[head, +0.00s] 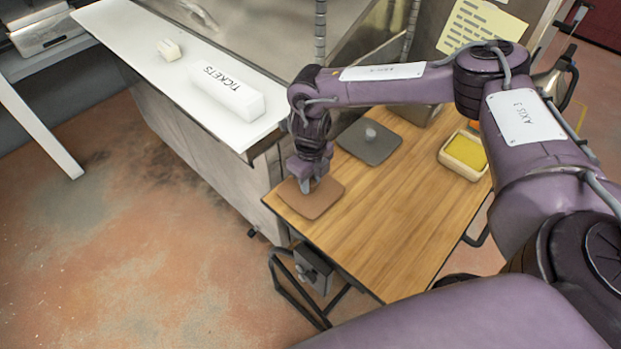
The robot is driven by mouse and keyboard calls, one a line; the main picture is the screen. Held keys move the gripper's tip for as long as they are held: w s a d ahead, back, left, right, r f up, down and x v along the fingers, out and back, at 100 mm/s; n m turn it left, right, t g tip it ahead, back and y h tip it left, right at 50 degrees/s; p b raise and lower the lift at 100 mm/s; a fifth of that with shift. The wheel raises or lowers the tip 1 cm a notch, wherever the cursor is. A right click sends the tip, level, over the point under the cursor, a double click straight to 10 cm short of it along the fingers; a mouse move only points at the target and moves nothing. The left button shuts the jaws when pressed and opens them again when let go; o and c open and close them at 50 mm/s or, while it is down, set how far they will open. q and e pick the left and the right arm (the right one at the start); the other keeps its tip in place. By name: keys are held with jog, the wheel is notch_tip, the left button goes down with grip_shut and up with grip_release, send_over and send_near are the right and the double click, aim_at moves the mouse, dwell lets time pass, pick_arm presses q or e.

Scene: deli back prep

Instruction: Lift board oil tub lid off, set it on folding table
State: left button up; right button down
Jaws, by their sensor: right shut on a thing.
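A brown, flat, rounded-square lid (322,204) is at the near left corner of the wooden folding table (385,235). My right gripper (308,185) points down over the lid's middle and is shut on it; the fingers hide the part they grip. The lid is level and at or very close to the tabletop; I cannot tell whether it touches. A pale open tub (447,163) with yellow contents stands at the table's right side. My left gripper is not in view.
A grey square lid with a round knob (370,150) lies at the table's back left. A white counter shelf (190,75) with a TICKETS block (233,94) borders the table on the left. The table's front middle is clear.

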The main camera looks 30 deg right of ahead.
jog(key=shift+f+b, duration=0.3)
jog(key=shift+f, duration=0.3)
dwell(1.1)
jog(key=c, duration=1)
grip_release()
jog(key=shift+c, duration=0.2)
jog(key=shift+r, duration=0.15)
jog(key=shift+r+p, duration=3.35)
jog(key=shift+r, duration=0.55)
